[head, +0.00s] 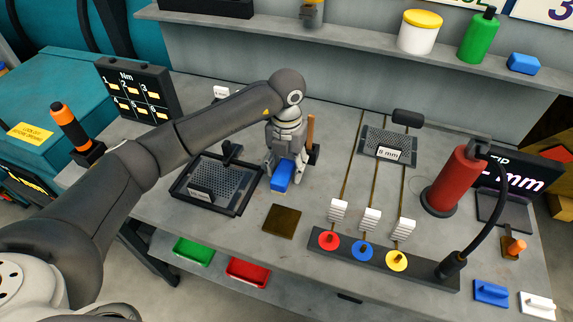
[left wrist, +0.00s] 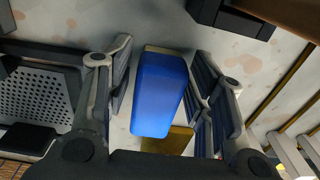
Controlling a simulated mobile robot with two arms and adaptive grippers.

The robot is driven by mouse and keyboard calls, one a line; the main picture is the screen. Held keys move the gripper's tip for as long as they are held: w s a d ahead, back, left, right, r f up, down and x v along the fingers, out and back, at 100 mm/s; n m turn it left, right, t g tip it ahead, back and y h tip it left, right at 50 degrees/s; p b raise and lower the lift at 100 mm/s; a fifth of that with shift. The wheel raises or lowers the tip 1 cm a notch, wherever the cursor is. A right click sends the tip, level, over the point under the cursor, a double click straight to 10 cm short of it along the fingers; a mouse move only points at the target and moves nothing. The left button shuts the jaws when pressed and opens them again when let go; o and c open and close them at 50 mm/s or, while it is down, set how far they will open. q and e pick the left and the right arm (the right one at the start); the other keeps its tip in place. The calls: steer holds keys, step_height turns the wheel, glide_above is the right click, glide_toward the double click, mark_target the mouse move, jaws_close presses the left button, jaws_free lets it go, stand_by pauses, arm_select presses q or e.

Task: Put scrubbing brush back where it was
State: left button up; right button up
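A blue block, which I take for the scrubbing brush (head: 282,175), is on the grey workbench, right of the perforated tray. The left wrist view shows its blue top (left wrist: 158,95) and a pale tan strip along its far edge. Bristles cannot be made out. My left gripper (head: 284,166) points down over it. Its fingers (left wrist: 162,90) are open on either side of the block, with narrow gaps showing, so it does not appear gripped. My right gripper is not in view.
A black-framed perforated tray (head: 180,195) lies left of the block, and a brown square plate (head: 282,221) in front. An upright wooden handle (head: 311,130) stands close behind my gripper. Rods with white blocks, a red cylinder (head: 452,182) and a back shelf (head: 360,45) are further right and behind.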

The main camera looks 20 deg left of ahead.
mark_target(286, 162)
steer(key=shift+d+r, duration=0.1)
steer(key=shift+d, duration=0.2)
arm_select(q)
steer(key=shift+r, duration=0.25)
step_height(286, 162, up, 10)
steer(key=b, duration=0.3)
steer(key=shift+w+r, duration=0.15)
steer(key=shift+r, duration=0.8)
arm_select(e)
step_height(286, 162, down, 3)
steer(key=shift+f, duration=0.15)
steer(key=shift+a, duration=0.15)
